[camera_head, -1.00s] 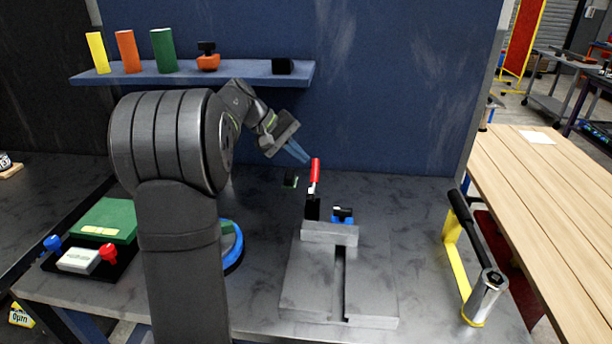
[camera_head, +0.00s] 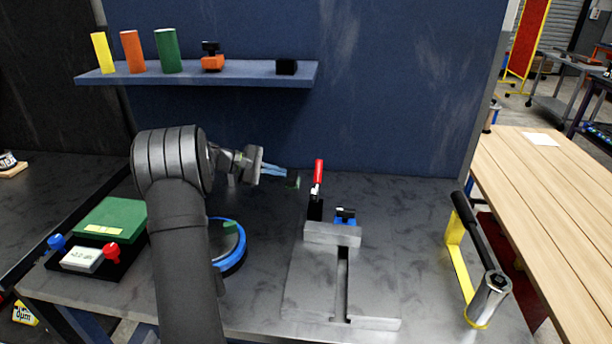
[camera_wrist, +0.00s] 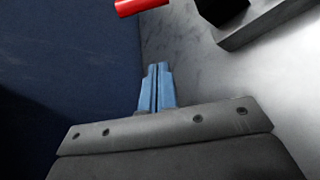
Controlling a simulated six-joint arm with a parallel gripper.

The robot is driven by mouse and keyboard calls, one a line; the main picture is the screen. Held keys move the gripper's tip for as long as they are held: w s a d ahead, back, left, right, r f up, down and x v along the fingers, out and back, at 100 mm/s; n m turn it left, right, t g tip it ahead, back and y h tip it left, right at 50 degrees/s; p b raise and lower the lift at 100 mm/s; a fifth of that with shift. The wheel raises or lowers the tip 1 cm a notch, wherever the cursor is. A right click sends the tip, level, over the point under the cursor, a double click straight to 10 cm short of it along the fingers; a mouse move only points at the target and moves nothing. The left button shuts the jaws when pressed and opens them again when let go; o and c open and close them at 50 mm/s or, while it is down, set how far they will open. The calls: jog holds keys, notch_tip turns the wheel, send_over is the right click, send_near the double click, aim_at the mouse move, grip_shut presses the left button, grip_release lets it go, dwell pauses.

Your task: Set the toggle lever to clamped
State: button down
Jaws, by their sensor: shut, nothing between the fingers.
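The toggle lever has a red handle (camera_head: 319,172) that stands nearly upright, leaning slightly right, on a black base (camera_head: 314,209) at the back of the grey slotted plate (camera_head: 302,280). My gripper (camera_head: 286,172) is shut and empty, to the left of the red handle and apart from it, with its blue fingers pointing right. In the wrist view the shut fingers (camera_wrist: 157,72) show at the centre. The end of the red handle (camera_wrist: 140,5) shows at the top edge, and most of the lever is out of that view.
A blue-and-black knob (camera_head: 345,216) sits right of the lever base. A shelf (camera_head: 240,76) with cylinders hangs on the blue wall behind. A blue ring (camera_head: 238,262) and a green-topped box (camera_head: 112,218) lie left. A yellow-and-black handled piece (camera_head: 455,250) stands right.

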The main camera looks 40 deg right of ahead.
aim_at(317, 177)
jog(key=x, duration=1)
jog(key=shift+s+a+r, duration=0.3)
jog(key=shift+s+r, duration=0.3)
jog(key=shift+r, duration=0.2)
jog(key=shift+s+a+r, duration=0.3)
jog(key=shift+s+r, duration=0.35)
jog(key=shift+r, duration=0.15)
jog(key=shift+s+a+r+m+h, duration=0.15)
jog(key=shift+a+r+m+h, duration=0.05)
jog(key=shift+r+m+h, duration=0.2)
jog(key=shift+s+a+r+m+t+h, duration=0.15)
jog(key=shift+s+a+r+m+h, duration=0.4)
jog(key=shift+m, duration=0.4)
jog(key=shift+s+a+r+m+t+h, duration=0.1)
jog(key=shift+s+a+r+m+h, duration=0.25)
jog(key=shift+s+a+m+h, duration=0.55)
jog(key=shift+s+a+r+m+t+h, duration=0.15)
jog(key=shift+s+a+r+m+h, duration=0.35)
jog(key=shift+m, duration=0.55)
jog(key=shift+f, duration=0.1)
